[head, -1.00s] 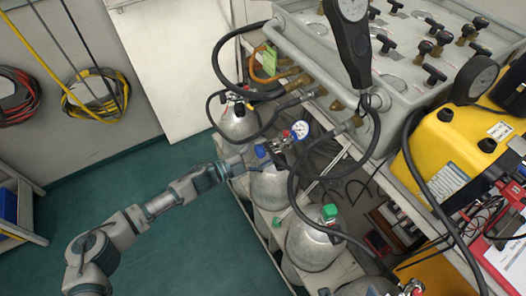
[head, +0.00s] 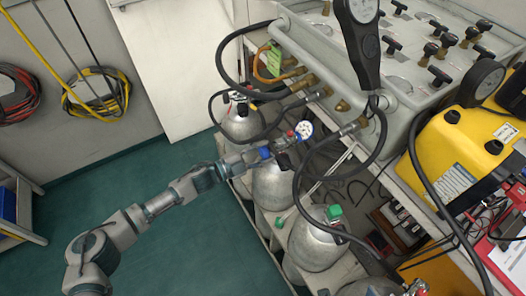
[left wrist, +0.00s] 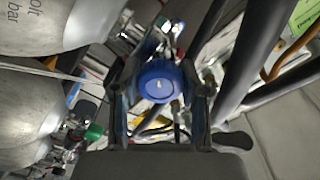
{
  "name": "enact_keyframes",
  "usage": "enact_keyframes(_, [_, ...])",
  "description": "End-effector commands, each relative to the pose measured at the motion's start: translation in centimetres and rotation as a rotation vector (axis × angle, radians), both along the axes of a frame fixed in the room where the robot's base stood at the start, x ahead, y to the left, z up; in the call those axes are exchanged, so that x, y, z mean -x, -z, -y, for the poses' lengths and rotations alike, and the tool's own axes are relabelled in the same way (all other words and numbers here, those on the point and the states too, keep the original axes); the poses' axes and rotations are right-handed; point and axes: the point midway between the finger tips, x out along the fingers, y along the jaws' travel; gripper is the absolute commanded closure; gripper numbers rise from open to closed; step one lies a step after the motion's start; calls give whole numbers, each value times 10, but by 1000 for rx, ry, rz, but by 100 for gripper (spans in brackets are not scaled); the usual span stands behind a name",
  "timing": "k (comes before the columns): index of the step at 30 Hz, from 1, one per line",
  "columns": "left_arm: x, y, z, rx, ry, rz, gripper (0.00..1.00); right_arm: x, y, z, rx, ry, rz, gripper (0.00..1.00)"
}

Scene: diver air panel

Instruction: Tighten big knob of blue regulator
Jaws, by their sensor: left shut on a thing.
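The blue regulator's big knob (head: 265,153) faces left, toward my left arm, with a small white gauge (head: 304,130) just behind it. The regulator sits at the top of a silver cylinder (head: 272,188). My left gripper (head: 252,156) reaches in from the left and is shut on the blue knob. In the left wrist view the round blue knob (left wrist: 160,88) lies between the two dark fingers of the left gripper (left wrist: 160,76). The regulator body behind the knob is mostly hidden there. My right gripper is not in view.
Black hoses (head: 302,195) loop close to the regulator. Silver cylinders stand on either side, one with a green cap (head: 334,212). The grey air panel (head: 420,60) and a yellow case (head: 450,155) are at the right. The green floor (head: 170,250) at left is clear.

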Motion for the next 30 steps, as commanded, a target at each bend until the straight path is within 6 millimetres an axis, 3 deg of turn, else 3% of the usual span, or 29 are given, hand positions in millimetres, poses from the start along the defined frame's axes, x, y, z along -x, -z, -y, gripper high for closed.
enact_keyframes(24, [-1,7,-4,-8,-8,-8,91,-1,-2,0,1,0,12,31])
enact_keyframes(25, [-1,7,-4,-8,-8,-8,54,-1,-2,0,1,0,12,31])
enact_keyframes(28, [-1,7,-3,-8,-7,-7,30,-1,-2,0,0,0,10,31])
enact_keyframes(30, [-1,6,-3,-6,-6,-6,30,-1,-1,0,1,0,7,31])
